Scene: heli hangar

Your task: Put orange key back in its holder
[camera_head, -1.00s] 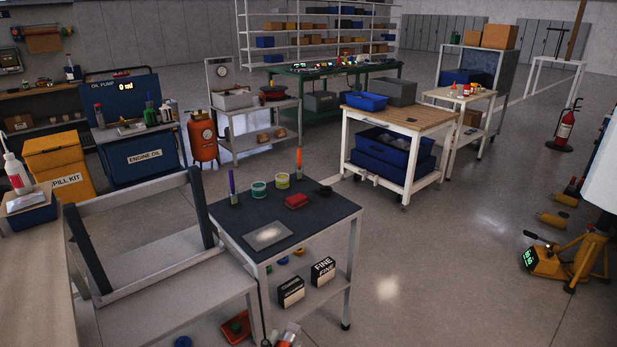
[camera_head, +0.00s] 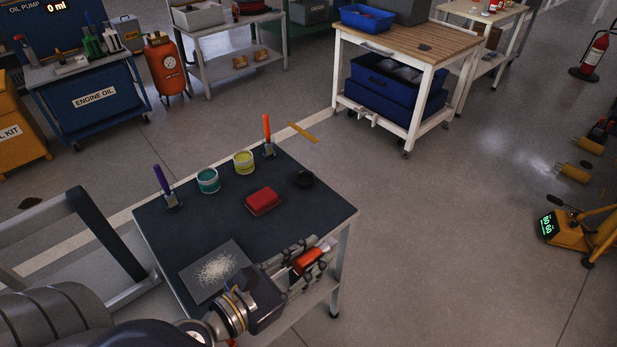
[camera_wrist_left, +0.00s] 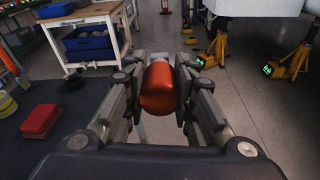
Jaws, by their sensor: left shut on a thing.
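My left gripper (camera_head: 305,262) reaches over the front right edge of the dark-topped table. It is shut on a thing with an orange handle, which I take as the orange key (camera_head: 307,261). In the left wrist view its rounded orange end (camera_wrist_left: 160,88) sits between the two fingers; the rest of it is mostly hidden. On the table, another slim orange thing (camera_head: 267,128) stands upright in a small stand (camera_head: 269,151), and a purple one (camera_head: 161,180) stands in a similar stand (camera_head: 171,202). I cannot tell which holder belongs to the key. My right gripper is not in view.
The dark tabletop (camera_head: 225,225) holds a teal tub (camera_head: 208,181), a yellow tub (camera_head: 244,162), a red block (camera_head: 262,201), a black round thing (camera_head: 304,179) and a grey plate (camera_head: 212,268). A wooden-topped cart (camera_head: 410,40) stands behind, with open floor between.

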